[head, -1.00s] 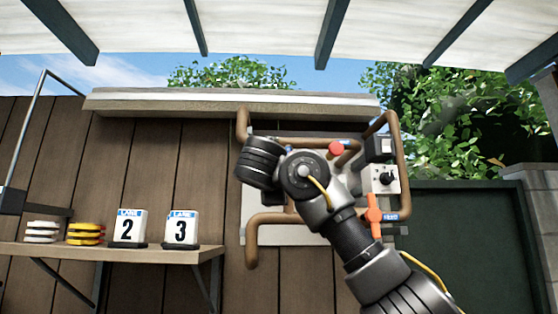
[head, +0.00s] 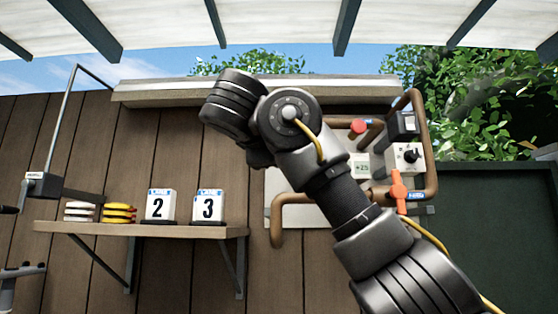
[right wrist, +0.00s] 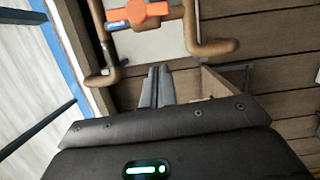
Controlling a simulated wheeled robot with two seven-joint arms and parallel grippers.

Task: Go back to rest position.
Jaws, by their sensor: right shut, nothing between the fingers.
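My right arm comes in from the lower right of the head view and is raised across the wall panel (head: 285,205). Its gripper is hidden behind the arm there. In the right wrist view my right gripper (right wrist: 156,82) is shut and empty, its two fingers side by side. It appears apart from the orange handle (right wrist: 140,14) and the brown pipes (right wrist: 215,47), which lie beyond the fingertips. My left gripper is not identifiable in either view.
A dark gate (head: 490,235) stands at right.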

